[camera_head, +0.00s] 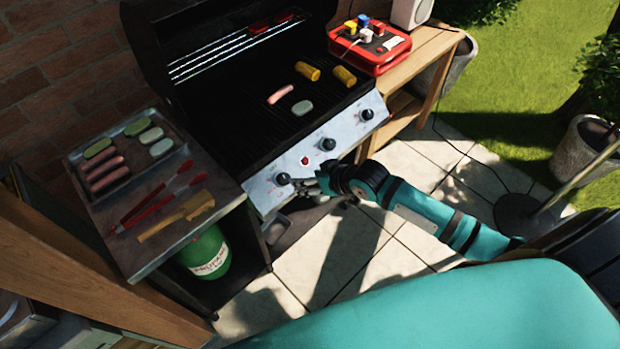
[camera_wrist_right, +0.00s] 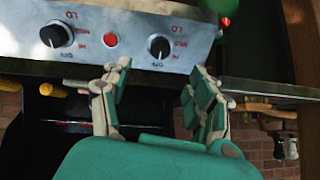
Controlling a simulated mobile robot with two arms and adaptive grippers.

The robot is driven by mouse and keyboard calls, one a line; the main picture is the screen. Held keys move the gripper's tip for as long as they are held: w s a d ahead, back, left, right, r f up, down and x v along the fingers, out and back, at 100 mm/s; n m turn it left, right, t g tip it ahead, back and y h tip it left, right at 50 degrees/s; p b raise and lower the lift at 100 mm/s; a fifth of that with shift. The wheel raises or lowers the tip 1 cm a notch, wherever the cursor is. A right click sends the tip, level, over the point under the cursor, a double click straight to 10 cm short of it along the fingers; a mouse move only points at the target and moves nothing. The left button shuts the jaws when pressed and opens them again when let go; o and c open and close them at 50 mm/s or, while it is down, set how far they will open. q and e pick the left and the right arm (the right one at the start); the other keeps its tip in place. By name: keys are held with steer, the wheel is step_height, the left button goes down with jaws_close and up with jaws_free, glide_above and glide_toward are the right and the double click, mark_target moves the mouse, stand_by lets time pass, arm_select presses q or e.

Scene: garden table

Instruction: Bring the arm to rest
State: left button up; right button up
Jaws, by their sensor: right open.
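My right arm, teal and black, comes in from the right in the head view. Its gripper (camera_head: 312,186) is at the grill's front panel (camera_head: 262,192), close to the left knob (camera_head: 283,178). In the right wrist view the gripper (camera_wrist_right: 159,72) is open, with its two fingers apart and nothing between them. The same left knob (camera_wrist_right: 160,47) shows beyond the fingertips, apart from them. The middle knob (camera_wrist_right: 56,35) and a red button (camera_wrist_right: 110,40) are to the left. My left gripper is not in view.
At left, a side shelf (camera_head: 125,252) bears a food tray (camera_head: 88,198), red tongs (camera_head: 150,205) and a wooden-looking tool (camera_head: 178,215) above a green gas bottle (camera_head: 207,255). A red case (camera_head: 372,62) sits on a wooden table (camera_head: 432,50).

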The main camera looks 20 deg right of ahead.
steer(key=s+d+f+m+g+h+b, duration=0.15)
steer(key=s+f, duration=0.25)
steer(key=f, duration=0.5)
steer(key=s+d+f+h+b, duration=0.1)
steer(key=s+d+f, duration=0.25)
steer(key=f, duration=0.55)
steer(key=s+d+f+g+h+b, duration=0.15)
steer(key=s+f, duration=0.25)
steer(key=f, duration=0.5)
steer(key=s+a+f+g+b, duration=0.1)
steer(key=s+f, duration=0.5)
steer(key=s, duration=0.4)
steer(key=s+a+f+g+b, duration=0.1)
steer(key=s+f+g, duration=0.1)
steer(key=s+f, duration=0.4)
steer(key=s+a+f+n+g+b, duration=0.1)
steer(key=s+f, duration=0.5)
steer(key=s, duration=0.9)
steer(key=shift+s+a+f, duration=0.25)
steer(key=shift+a, duration=0.25)
